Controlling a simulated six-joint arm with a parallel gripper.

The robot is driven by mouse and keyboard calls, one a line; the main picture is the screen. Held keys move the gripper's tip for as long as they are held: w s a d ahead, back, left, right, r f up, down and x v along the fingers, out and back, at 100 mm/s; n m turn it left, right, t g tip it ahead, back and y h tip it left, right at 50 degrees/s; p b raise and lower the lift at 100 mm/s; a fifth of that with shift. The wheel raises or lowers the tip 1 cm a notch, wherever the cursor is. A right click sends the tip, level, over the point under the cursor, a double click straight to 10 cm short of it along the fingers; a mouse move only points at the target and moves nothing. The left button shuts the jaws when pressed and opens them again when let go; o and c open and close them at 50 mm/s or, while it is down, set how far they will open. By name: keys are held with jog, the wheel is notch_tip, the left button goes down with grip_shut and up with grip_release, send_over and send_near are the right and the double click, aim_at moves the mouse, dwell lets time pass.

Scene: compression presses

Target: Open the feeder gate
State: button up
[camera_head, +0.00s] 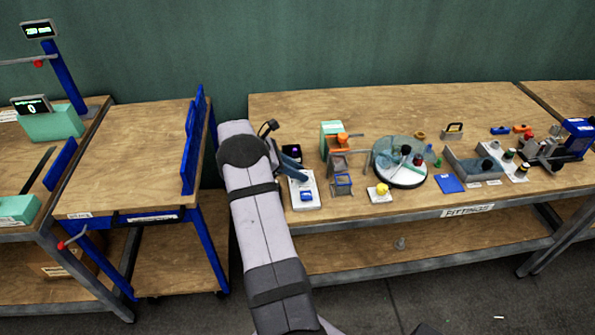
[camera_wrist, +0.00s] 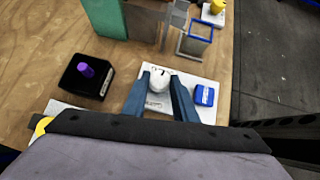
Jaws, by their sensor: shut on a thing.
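My gripper (camera_wrist: 161,80), with two blue fingers, is shut on a white rounded knob (camera_wrist: 159,84) on a white panel (camera_wrist: 178,100). The panel carries a blue square button (camera_wrist: 204,95) to the right of the knob. In the head view my gripper (camera_head: 292,165) is over the far end of the white panel (camera_head: 307,200), and the knob is hidden there. A mint-green unit (camera_head: 329,130) with an orange part (camera_head: 343,140) stands behind the panel. I cannot tell which part is the feeder gate.
A black box with a purple knob (camera_wrist: 87,72) stands left of the panel. The bench front edge (camera_head: 400,219) is close to the panel.

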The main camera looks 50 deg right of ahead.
jog(key=shift+w+d+m+g+y+b, duration=0.2)
jog(key=shift+m+g+y+b, duration=0.25)
jog(key=shift+m, duration=0.55)
jog(key=shift+d, duration=0.1)
jog(key=shift+r+m+g+y+b, duration=0.15)
jog(key=shift+m+g+y+b, duration=0.2)
jog(key=shift+m, duration=0.25)
jog(key=o, duration=1)
jog(key=shift+o, duration=0.2)
notch_tip(320, 180, up, 10)
